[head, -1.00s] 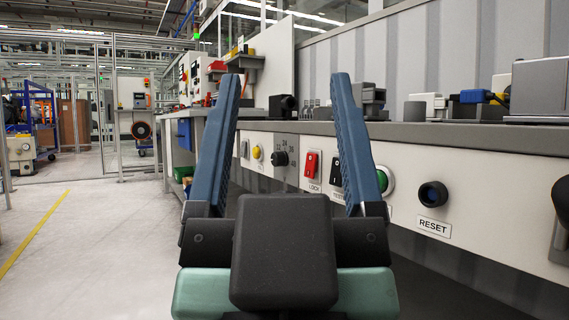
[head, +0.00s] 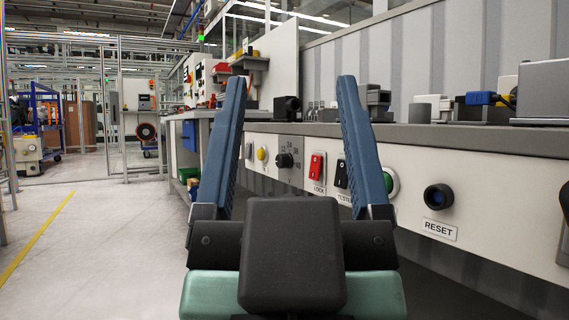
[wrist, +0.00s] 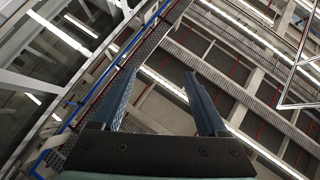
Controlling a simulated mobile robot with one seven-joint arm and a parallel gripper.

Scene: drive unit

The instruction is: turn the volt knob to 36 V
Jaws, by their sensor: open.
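The volt knob (head: 284,160) is a small black rotary knob on a grey scale plate in the white front panel of the bench. Printed numbers stand around it, too small to read surely. In the head view it shows between the fingers of my gripper (head: 291,80), farther off along the panel. My gripper is open and empty, its two blue fingers wide apart and not touching the panel. In the wrist view my gripper (wrist: 160,80) points toward the ceiling structure, and the knob is not in view there.
On the panel sit a yellow button (head: 262,153), a red LOCK switch (head: 317,166), a black rocker switch (head: 341,174), a green button (head: 389,181) and a RESET button (head: 438,197). Devices stand on the bench top (head: 450,136). Open floor (head: 110,240) lies left.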

